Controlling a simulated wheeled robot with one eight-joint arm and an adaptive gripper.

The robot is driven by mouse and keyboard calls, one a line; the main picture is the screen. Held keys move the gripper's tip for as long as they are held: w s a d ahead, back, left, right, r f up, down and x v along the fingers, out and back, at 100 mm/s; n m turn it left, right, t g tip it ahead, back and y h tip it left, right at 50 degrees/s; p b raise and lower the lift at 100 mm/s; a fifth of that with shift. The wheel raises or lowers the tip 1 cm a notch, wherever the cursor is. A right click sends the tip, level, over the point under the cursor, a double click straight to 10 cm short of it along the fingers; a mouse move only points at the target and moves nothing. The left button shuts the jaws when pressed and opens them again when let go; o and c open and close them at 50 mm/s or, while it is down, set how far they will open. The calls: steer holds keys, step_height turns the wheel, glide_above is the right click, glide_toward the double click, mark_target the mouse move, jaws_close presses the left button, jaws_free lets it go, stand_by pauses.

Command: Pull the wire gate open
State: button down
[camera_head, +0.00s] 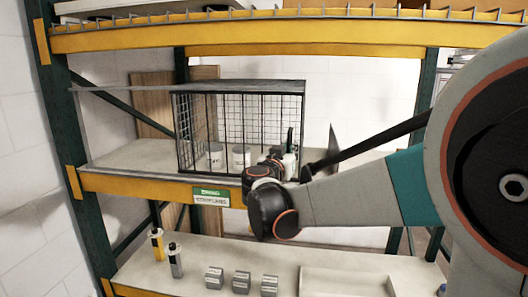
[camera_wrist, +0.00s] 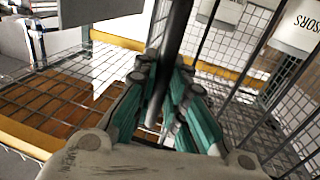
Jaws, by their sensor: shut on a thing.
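The wire cage (camera_head: 238,88) stands on the upper shelf, with dark bars and mesh sides. Its mesh front, the wire gate (camera_head: 208,120), faces me; I cannot tell how far it is swung. My gripper (camera_head: 291,150) is at the cage's front right edge, partly hidden by my wrist. In the wrist view my gripper (camera_wrist: 168,78) has its teal-padded fingers shut on a dark upright bar (camera_wrist: 178,25), which appears to belong to the gate. Wire mesh (camera_wrist: 60,95) spreads on both sides of the bar.
Two white canisters (camera_head: 240,155) stand inside the cage. The shelf (camera_head: 120,165) is clear left of the cage. A green label (camera_head: 210,193) hangs on its yellow front beam. Below, a lower shelf (camera_head: 190,285) holds yellow-and-grey bottles (camera_head: 157,243), several small grey boxes (camera_head: 241,281) and a tray.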

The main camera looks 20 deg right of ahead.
steer(key=w+a+b, duration=0.2)
steer(key=w+a, duration=0.7)
steer(key=a, duration=0.4)
steer(key=w+a+b, duration=0.3)
steer(key=w+a, duration=0.6)
steer(key=a, duration=0.4)
steer(key=shift+a, duration=0.3)
steer(key=shift+f, duration=0.1)
steer(key=c, duration=1.6)
jaws_free()
steer(key=shift+a, duration=0.1)
steer(key=v, duration=1.2)
